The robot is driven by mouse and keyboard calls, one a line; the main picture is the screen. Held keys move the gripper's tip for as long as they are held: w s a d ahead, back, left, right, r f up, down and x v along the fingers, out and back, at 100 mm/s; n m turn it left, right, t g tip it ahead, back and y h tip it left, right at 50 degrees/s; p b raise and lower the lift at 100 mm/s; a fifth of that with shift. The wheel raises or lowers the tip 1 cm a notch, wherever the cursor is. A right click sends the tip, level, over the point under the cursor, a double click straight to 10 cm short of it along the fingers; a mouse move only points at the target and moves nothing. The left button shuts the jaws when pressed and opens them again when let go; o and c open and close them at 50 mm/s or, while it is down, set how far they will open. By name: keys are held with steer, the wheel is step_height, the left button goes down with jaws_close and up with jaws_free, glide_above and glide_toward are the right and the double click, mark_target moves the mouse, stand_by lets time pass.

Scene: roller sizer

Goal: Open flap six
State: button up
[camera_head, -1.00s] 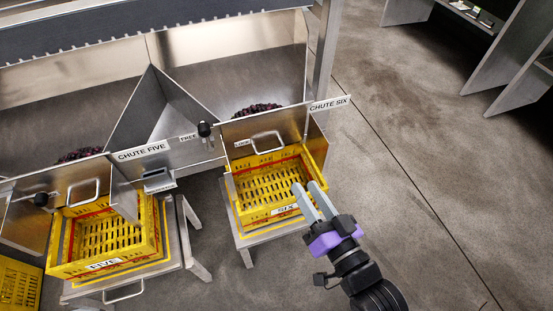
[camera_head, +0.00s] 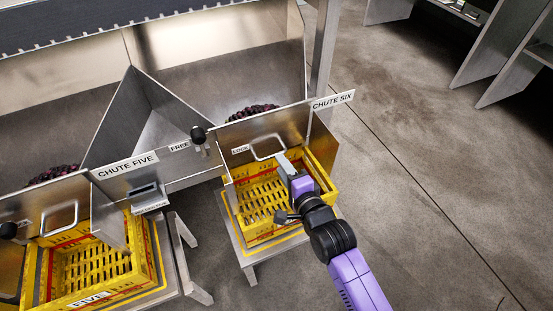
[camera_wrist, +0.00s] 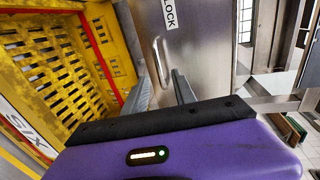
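Flap six is a flat metal plate (camera_head: 290,130) under the CHUTE SIX sign (camera_head: 332,101), and it looks down, with dark fruit (camera_head: 252,111) behind it. Its bar handle (camera_head: 268,146) also shows in the wrist view (camera_wrist: 163,62), upright in that picture. My gripper (camera_head: 283,163) is close in front of the plate, just below and right of the handle. In the wrist view its two fingers (camera_wrist: 163,88) are apart, with the handle ahead between them. I see no contact. A black knob (camera_head: 198,134) stands by the FREE label (camera_head: 180,147), left of the LOCK label (camera_head: 240,150).
A yellow crate (camera_head: 240,228) sits on a stand below flap six, under my gripper. Its wall is close at left in the wrist view (camera_wrist: 118,55). Chute five (camera_head: 127,168) and its crate (camera_head: 140,270) are at left. Open floor (camera_head: 420,190) lies to the right.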

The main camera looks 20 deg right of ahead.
mark_target(270, 142)
steer(key=b+x, duration=0.1)
steer(key=x, duration=0.3)
steer(key=shift+w+f, duration=0.1)
steer(key=shift+w, duration=0.15)
jaws_close()
stand_by(1.3)
